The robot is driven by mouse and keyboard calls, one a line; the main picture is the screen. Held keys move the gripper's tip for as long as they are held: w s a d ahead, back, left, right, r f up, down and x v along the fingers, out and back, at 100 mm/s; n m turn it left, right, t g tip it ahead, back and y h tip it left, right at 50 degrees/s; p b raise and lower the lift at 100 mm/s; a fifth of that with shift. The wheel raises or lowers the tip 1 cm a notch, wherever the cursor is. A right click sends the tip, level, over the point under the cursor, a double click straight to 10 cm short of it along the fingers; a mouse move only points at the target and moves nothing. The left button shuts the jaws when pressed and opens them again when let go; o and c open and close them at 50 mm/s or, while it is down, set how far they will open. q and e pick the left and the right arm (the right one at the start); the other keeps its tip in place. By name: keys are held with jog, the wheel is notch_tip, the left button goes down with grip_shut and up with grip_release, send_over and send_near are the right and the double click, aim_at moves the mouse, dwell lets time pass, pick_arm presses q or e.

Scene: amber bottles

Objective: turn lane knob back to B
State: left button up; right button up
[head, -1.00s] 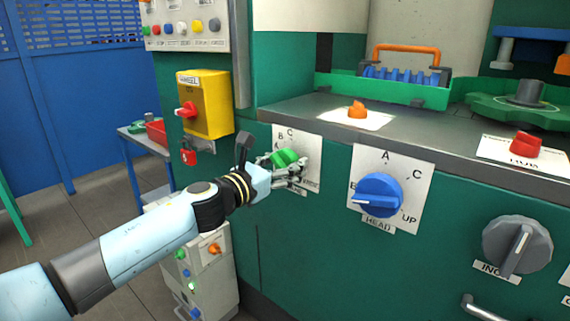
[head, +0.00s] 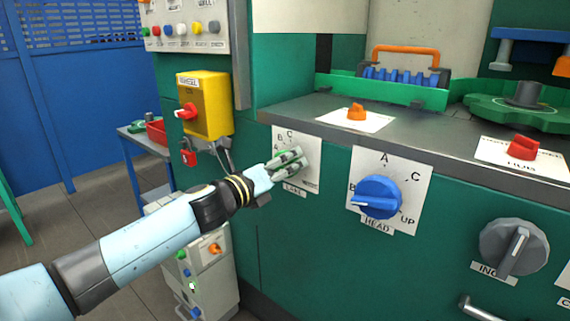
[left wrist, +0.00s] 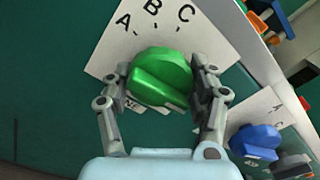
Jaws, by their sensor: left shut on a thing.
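The green lane knob (left wrist: 160,78) sits on a white plate marked A, B and C (left wrist: 105,62). Its label is mostly covered in the left wrist view and reads LANE in the head view. My left gripper (left wrist: 166,76) is shut on the knob, with one finger on each side of it. The knob's raised grip bar slants from upper left to lower right in the wrist view; I cannot tell which letter it points to. In the head view the left gripper (head: 290,163) covers most of the knob. My right gripper is not in view.
A blue HEAD knob (head: 377,197) is to the right on the same green panel, with a grey knob (head: 515,247) beyond it. A grey ledge above carries an orange knob (head: 357,111) and a red knob (head: 523,147). A yellow box (head: 205,104) hangs at the left.

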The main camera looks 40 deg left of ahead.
pick_arm(q)
jog(key=n, duration=0.3)
jog(key=shift+n+p, duration=0.3)
jog(key=shift+p, duration=0.05)
jog(key=n+p, duration=0.1)
jog(key=n, duration=0.2)
jog(key=shift+n, duration=0.4)
jog(key=n+p, duration=0.1)
jog(key=n, duration=0.2)
jog(key=shift+n, duration=0.3)
jog(key=n+p, duration=0.1)
jog(key=n, duration=0.1)
jog(key=shift+n+p, duration=0.3)
jog(key=shift+n, duration=0.1)
jog(key=n+p, duration=0.3)
jog(key=n, duration=0.3)
jog(key=shift+p, duration=0.35)
jog(key=n+p, duration=0.1)
jog(key=n, duration=0.2)
jog(key=shift+s+n, duration=0.1)
jog(key=shift+n, duration=0.2)
jog(key=shift+f+n+p, duration=0.15)
jog(key=shift+n+p, duration=0.6)
jog(key=shift+n, duration=0.55)
